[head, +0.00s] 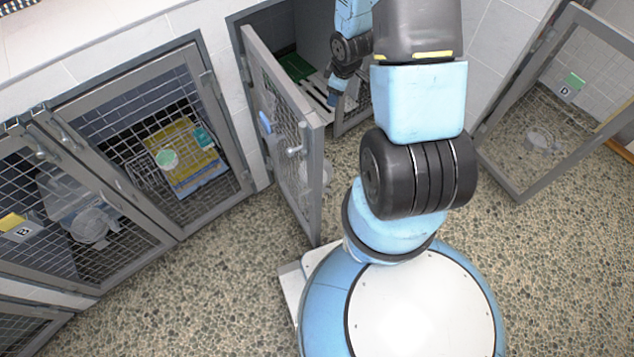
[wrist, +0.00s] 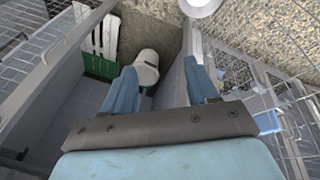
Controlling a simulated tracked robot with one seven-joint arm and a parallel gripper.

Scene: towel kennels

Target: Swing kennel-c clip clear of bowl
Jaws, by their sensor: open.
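My gripper (wrist: 163,84) is open, its two blue fingers apart with nothing held between them. In the head view my gripper (head: 336,90) is down at the open middle kennel, behind its swung-out door (head: 283,130). A pale rounded container (wrist: 147,68), perhaps the bowl, shows beyond and between the fingers in the wrist view; I cannot tell whether a finger touches it. A blue piece (head: 265,122) is on the open door's mesh and also shows right of my fingers in the wrist view (wrist: 268,122). I cannot make out which part is the kennel-c clip.
A white slatted panel (wrist: 104,38) and a green item (wrist: 98,66) are inside the kennel. Closed mesh doors (head: 150,140) stand at left. Another open door with tag D (head: 567,88) stands at right. The speckled floor (head: 210,300) is clear in front.

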